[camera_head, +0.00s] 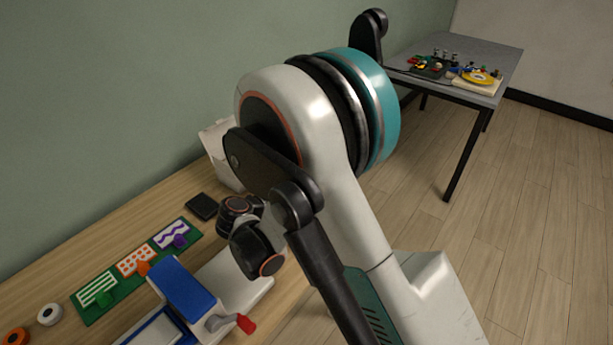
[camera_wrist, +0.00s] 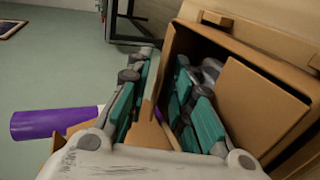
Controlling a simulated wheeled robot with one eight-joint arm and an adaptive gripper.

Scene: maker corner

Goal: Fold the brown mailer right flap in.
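The brown mailer (camera_wrist: 215,48) is an open cardboard box in the wrist view, filling the middle and right. A flat brown flap panel (camera_wrist: 255,105) stands tilted at its right side; I cannot tell which flap this is. My gripper (camera_wrist: 165,70) has its two teal-and-grey fingers spread apart. The left finger is outside the box's left cardboard edge, and the right finger is over the box opening. That edge passes between them, and I see no grip on it. My arm fills the middle of the head view, where I cannot make out the mailer or the fingers.
A purple cylinder (camera_wrist: 48,124) lies left of the mailer. In the head view, the wooden bench (camera_head: 90,250) holds a green board (camera_head: 130,277) with patterned tiles, a blue-topped device (camera_head: 182,288) and rolls. A grey table (camera_head: 478,50) with parts stands at the back right; open floor lies before it.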

